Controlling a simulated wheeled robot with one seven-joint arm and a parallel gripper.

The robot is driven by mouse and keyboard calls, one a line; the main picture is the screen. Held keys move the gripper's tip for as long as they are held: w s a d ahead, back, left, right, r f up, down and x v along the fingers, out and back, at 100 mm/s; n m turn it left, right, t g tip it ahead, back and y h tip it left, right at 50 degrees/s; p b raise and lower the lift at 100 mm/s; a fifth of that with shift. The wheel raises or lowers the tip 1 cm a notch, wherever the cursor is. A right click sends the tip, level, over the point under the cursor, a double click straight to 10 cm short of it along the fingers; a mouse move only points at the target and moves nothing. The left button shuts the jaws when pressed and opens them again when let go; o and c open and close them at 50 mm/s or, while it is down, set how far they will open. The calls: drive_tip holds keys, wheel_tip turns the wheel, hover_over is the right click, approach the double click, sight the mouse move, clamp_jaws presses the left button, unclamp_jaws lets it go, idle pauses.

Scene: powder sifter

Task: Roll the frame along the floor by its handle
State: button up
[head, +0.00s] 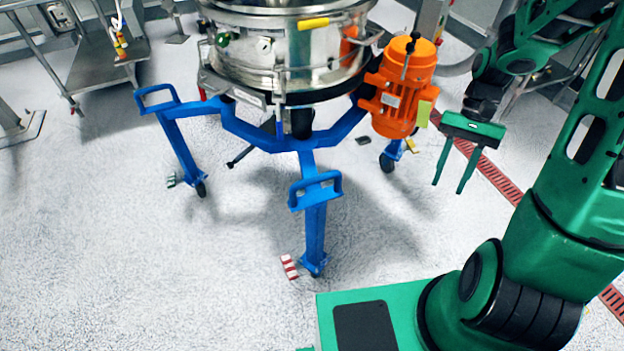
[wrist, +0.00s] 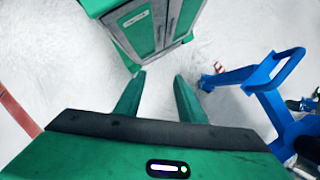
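The blue frame (head: 305,145) stands on castered legs and carries a round steel sifter (head: 285,55) with an orange motor (head: 400,95) on its right. One blue handle (head: 316,187) tops the front leg; another handle (head: 157,92) tops the left leg. In the wrist view a blue handle (wrist: 292,66) shows at the right edge, outside the fingers. My green gripper (head: 449,187) is open and empty, fingers pointing down. It hangs in the air right of the motor and front handle, touching neither. In the wrist view nothing lies between the fingertips (wrist: 160,77).
A steel cart (head: 105,65) stands back left. A red floor drain strip (head: 490,170) runs along the right. The pale floor (head: 130,260) at front left is clear. My own green body fills the bottom right.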

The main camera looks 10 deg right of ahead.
drive_tip(key=w+a+f+g+y, duration=0.1)
drive_tip(key=w+a+f+y, duration=0.3)
drive_tip(key=f, duration=0.4)
drive_tip(key=m+y, duration=0.5)
drive_tip(key=y, duration=0.6)
approach(296, 186)
drive_tip(key=shift+t, duration=0.4)
drive_tip(key=x, duration=0.4)
drive_tip(key=shift+a+f, duration=0.15)
drive_tip(key=shift+f, duration=0.05)
drive_tip(key=shift+c, duration=0.6)
